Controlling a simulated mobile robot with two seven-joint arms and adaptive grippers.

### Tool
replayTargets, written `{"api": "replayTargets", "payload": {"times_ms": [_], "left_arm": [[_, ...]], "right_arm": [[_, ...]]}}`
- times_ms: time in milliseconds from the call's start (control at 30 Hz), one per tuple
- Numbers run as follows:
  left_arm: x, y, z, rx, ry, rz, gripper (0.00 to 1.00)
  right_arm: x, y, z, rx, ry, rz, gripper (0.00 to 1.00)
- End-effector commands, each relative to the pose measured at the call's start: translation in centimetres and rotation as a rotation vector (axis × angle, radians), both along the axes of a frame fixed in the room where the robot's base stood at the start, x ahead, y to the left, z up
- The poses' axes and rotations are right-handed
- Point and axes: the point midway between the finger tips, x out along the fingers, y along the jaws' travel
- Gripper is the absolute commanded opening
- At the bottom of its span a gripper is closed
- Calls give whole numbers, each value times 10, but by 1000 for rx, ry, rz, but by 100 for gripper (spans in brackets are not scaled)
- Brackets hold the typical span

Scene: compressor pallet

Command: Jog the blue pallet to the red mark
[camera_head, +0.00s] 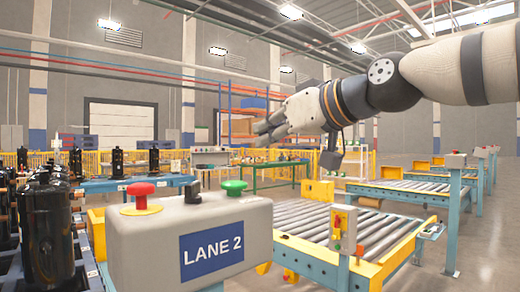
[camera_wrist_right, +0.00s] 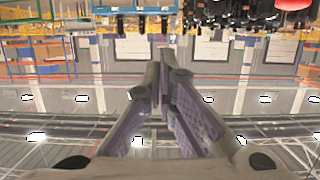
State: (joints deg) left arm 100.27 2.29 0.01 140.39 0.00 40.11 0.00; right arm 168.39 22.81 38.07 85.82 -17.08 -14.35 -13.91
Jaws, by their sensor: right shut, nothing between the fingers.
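The grey LANE 2 control box (camera_head: 190,235) stands in the front, with a red mushroom button (camera_head: 141,195), a black switch (camera_head: 192,192) and a green button (camera_head: 233,187) on top. Black compressors (camera_head: 50,235) stand at the left edge on a dark blue base (camera_head: 95,275), perhaps the blue pallet, mostly hidden. I cannot make out a red mark. My right gripper (camera_head: 264,132) points left in the air above the box, shut and empty; its closed fingers show in the wrist view (camera_wrist_right: 163,62). A red round thing (camera_wrist_right: 292,4), probably the red button, is cut off there. My left gripper is not seen.
A roller conveyor (camera_head: 350,232) with yellow edges lies right of the box, with a small button post (camera_head: 342,230) at its front. A blue table (camera_head: 130,184) with more compressors is behind at left. Another conveyor (camera_head: 405,190) lies farther right. The air around my right gripper looks free.

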Motion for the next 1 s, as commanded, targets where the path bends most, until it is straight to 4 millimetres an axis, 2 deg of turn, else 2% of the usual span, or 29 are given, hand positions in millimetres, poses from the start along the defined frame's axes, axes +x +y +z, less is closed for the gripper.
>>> {"api": "replayTargets", "payload": {"times_ms": [33, 333, 633, 1000], "left_arm": [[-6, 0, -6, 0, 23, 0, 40], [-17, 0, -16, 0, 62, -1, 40], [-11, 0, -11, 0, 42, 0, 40], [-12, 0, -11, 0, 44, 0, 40]], "right_arm": [[14, 6, -15, -2, 17, 0, 0], [65, 44, -29, -1, 14, 0, 0], [61, 44, -59, -1, 5, 0, 0], [62, 44, -64, 0, 6, 0, 0]]}}
